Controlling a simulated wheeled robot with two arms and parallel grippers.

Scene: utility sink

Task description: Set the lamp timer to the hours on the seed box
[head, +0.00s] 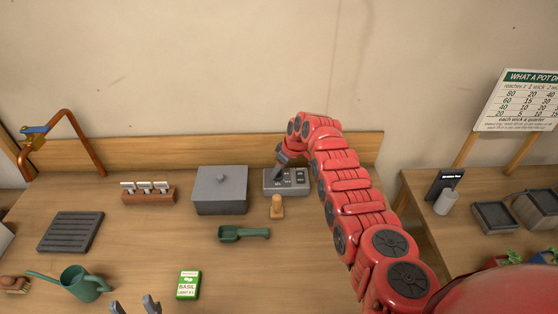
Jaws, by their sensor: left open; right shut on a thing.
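The green and white seed box (188,285) lies on the table at the front, marked BASIL and LIGHT; the figure after LIGHT is too small to read surely. The lamp timer (300,187) is the grey box with a dark panel near the back edge. My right gripper (279,174) reaches down to its left part and is shut on a small part there, seemingly its knob, which the fingers mostly hide. The setting cannot be read. My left gripper (135,305) is open and empty at the bottom edge, left of the seed box.
A grey lidded box (220,191) stands just left of the timer. A wooden peg-like object (277,208) and a green scoop (243,233) lie in front. A watering can (84,282) and dark tray (70,232) are left. My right arm covers the table's right side.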

